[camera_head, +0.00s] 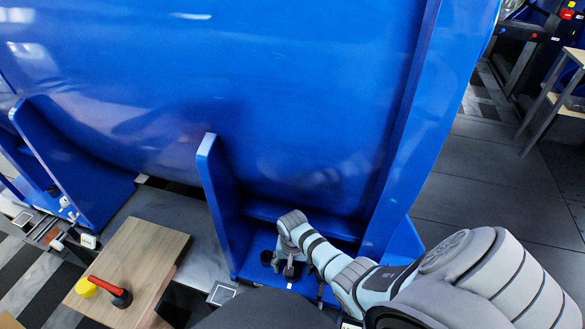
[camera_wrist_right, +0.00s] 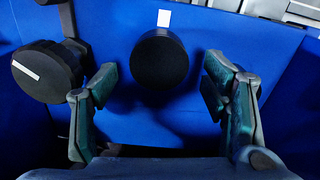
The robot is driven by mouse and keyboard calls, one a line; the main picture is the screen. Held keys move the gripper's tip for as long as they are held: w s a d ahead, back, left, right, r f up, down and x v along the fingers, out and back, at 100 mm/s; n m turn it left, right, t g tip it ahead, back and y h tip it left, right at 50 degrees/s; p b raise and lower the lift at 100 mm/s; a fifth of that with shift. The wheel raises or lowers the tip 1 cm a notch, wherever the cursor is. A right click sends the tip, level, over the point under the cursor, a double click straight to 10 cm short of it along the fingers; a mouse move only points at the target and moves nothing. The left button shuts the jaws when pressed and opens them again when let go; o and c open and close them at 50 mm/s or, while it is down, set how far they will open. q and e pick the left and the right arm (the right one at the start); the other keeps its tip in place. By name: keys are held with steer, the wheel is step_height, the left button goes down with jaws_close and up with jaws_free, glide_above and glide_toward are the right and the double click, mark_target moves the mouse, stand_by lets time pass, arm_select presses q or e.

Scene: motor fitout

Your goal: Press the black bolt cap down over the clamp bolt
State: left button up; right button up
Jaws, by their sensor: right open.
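In the right wrist view a round black cap (camera_wrist_right: 160,58) sits over the blue foot plate (camera_wrist_right: 120,125), straight ahead of the gap between my fingers. Whether it is seated or what lies under it is hidden. My right gripper (camera_wrist_right: 160,92) is open and empty, with one finger on each side and short of the cap, not touching it. In the head view my right gripper (camera_head: 290,268) reaches down to the blue foot between two upright ribs. My left gripper is not in view.
A second black round part (camera_wrist_right: 42,72) with a white stripe stands left of my fingers. A small white mark (camera_wrist_right: 164,18) lies beyond the cap. A wooden board (camera_head: 150,245) holds a red-handled tool (camera_head: 108,290) and a yellow piece (camera_head: 86,287). A blue rib (camera_head: 215,190) rises left of my gripper.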

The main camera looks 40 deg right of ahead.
step_height(320, 180, up, 10)
steer(key=shift+r, duration=0.2)
steer(key=shift+s, duration=0.1)
stand_by(0.5)
